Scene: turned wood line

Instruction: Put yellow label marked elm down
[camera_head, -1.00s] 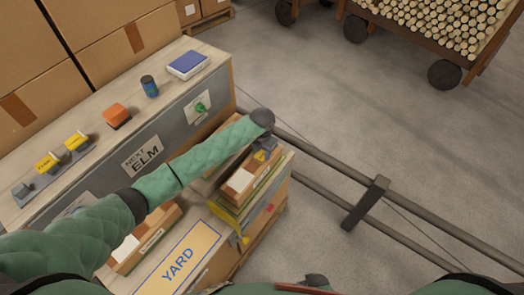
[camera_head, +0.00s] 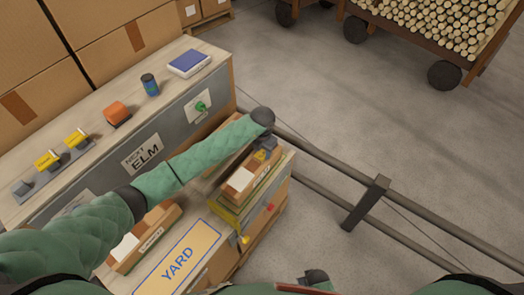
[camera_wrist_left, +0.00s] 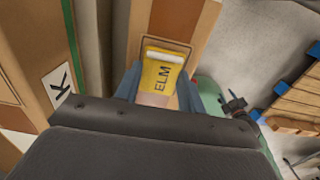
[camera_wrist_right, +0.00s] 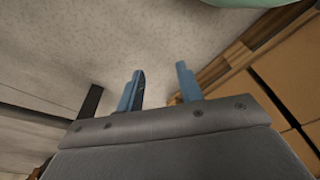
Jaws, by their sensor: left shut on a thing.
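The yellow label marked ELM (camera_wrist_left: 161,76) is between the two blue fingers of my left gripper (camera_wrist_left: 160,85), which is shut on it. Its text faces the left wrist camera. It is over a brown wooden face with a thin outlined rectangle (camera_wrist_left: 180,20); whether they touch I cannot tell. In the head view my left gripper (camera_head: 265,152) is at the far end of the top wooden piece (camera_head: 240,181) of a stack, and the label is mostly hidden. My right gripper (camera_wrist_right: 158,88) is open and empty, its fingers apart over the pale floor.
A NEXT ELM sign (camera_head: 142,153) is on the bench front. On the bench are two yellow labels (camera_head: 48,160) on a grey rack, an orange block (camera_head: 117,112), a can (camera_head: 150,85) and a blue-topped box (camera_head: 188,63). A YARD board (camera_head: 180,258) lies nearer. A rail (camera_head: 320,180) runs right.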

